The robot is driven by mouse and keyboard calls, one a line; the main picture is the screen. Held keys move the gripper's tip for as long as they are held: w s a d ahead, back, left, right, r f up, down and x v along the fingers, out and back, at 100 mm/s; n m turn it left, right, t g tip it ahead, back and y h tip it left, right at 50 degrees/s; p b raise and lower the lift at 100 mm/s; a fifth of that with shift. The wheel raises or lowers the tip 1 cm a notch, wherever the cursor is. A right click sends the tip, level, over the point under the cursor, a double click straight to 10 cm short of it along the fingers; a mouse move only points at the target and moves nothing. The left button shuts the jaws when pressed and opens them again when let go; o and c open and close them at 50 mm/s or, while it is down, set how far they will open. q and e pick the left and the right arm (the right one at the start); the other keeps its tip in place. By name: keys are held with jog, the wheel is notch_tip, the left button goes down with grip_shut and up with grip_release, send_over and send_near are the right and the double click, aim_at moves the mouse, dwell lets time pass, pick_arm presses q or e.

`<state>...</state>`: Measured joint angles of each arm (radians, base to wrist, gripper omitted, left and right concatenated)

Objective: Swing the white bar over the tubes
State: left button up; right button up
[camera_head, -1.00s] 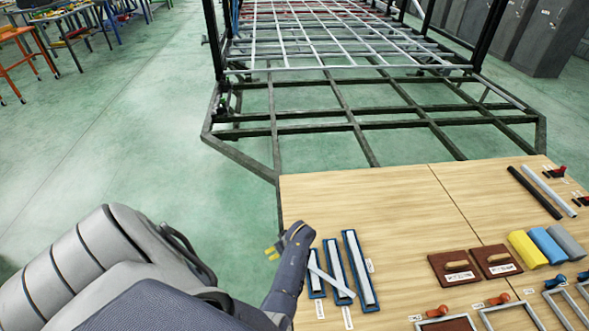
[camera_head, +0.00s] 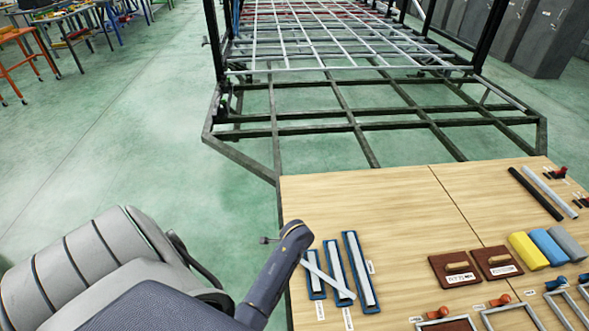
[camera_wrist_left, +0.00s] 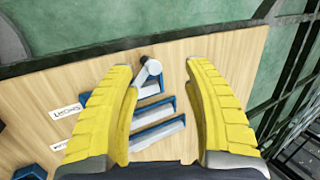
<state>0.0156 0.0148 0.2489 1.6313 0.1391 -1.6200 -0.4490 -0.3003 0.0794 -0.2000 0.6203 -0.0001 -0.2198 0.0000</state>
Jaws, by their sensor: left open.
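The white bar (camera_head: 328,279) lies at a slant across the two left blue-framed tubes in the head view. The tubes are the left one (camera_head: 316,284), the middle one (camera_head: 336,262) and the right one (camera_head: 358,265). My left gripper (camera_wrist_left: 160,66) is open, its yellow fingers on either side of the bar's end in the wrist picture. I cannot tell contact. My right gripper is not in view.
The wooden table (camera_head: 390,210) is bare behind the tubes. Brown floats (camera_head: 455,268), coloured rolls (camera_head: 527,250) and several frames lie to the right. The trailer chassis (camera_head: 350,128) stands beyond the table.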

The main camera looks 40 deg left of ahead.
pick_arm(q)
jog(key=w+d+r+m+h, duration=0.15)
jog(key=d+m, duration=0.25)
jog(key=m, duration=1.4)
jog(key=shift+t, duration=0.3)
jog(key=x, duration=1.6)
jog(key=shift+w+a+r, duration=0.1)
jog(key=shift+w+a, duration=0.15)
jog(key=shift+a, duration=0.05)
grip_shut()
jog(key=shift+a+r, duration=0.1)
